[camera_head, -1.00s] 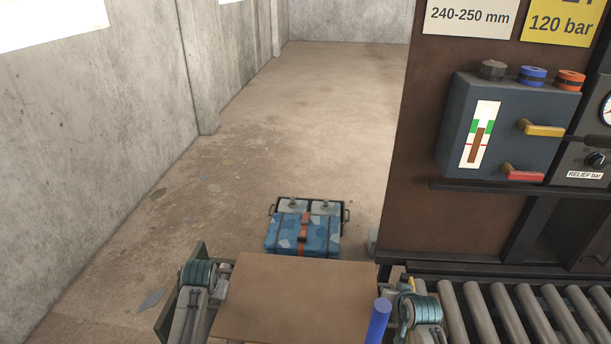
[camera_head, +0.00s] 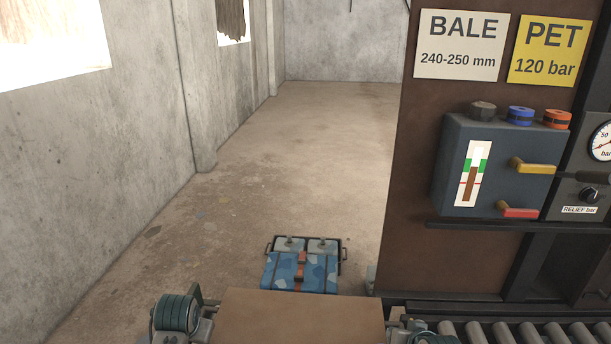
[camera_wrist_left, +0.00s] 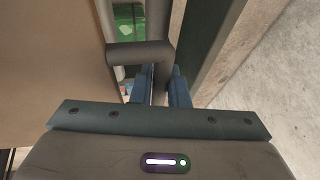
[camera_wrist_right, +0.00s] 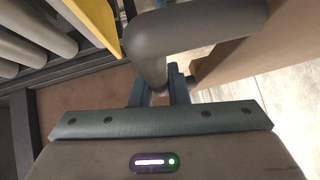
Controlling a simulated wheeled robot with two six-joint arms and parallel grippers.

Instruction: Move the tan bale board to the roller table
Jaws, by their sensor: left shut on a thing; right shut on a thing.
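The tan board (camera_head: 300,318) spans the bottom middle of the head view, its lower part cut off by the frame. It also shows at the left of the left wrist view (camera_wrist_left: 55,65) and at the right of the right wrist view (camera_wrist_right: 262,48). My left gripper (camera_wrist_left: 160,88) is shut on a dark bent handle (camera_wrist_left: 140,54) at the board's left side. My right gripper (camera_wrist_right: 160,88) is shut on a similar handle (camera_wrist_right: 205,35) at its right side. The roller table (camera_head: 540,334) shows at the bottom right, right of the board; most of it is out of frame.
A brown machine wall with a control box (camera_head: 495,165) rises behind the rollers. A concrete wall (camera_head: 90,170) runs along the left.

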